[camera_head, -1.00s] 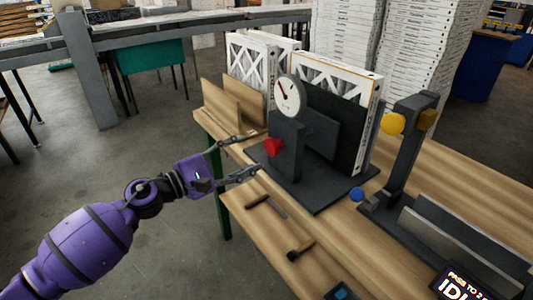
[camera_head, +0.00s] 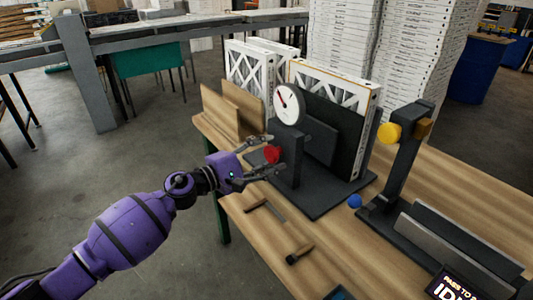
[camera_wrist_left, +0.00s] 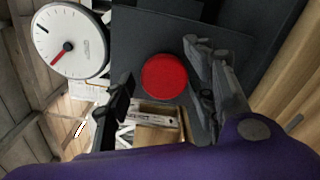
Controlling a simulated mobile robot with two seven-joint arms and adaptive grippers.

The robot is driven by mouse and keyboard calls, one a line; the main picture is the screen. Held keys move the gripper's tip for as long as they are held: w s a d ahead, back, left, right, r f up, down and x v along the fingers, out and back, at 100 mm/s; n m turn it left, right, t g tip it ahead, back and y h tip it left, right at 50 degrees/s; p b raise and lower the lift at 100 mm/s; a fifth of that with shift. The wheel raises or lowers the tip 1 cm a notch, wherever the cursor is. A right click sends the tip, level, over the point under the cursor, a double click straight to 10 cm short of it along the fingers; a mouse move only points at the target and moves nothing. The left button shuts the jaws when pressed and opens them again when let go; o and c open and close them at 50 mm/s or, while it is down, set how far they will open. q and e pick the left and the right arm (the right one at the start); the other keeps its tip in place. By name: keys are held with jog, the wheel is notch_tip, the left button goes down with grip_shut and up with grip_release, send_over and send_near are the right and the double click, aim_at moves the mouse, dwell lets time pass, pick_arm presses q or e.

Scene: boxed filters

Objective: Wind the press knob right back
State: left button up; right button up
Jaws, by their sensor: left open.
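The red press knob (camera_head: 271,154) sticks out from the dark press post (camera_head: 290,160) on the workbench. It shows as a round red disc (camera_wrist_left: 165,77) in the left wrist view. My left gripper (camera_head: 268,156) is open, its two fingers reaching either side of the knob. In the wrist view the fingers (camera_wrist_left: 160,95) stand apart with gaps to the knob. The white dial gauge (camera_head: 286,104) with a red needle sits above the knob and also shows in the wrist view (camera_wrist_left: 71,41). My right gripper is not in view.
A boxed filter (camera_head: 345,85) stands behind the press plate. Wooden boards (camera_head: 230,112) stand at the bench's left. A fixture with a yellow knob (camera_head: 389,132) and blue knob (camera_head: 354,201) stands at right. Small tools (camera_head: 298,254) lie on the front of the bench.

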pick_arm(q)
jog(key=shift+r, duration=0.1)
jog(key=c, duration=1.1)
jog(key=shift+o, duration=0.2)
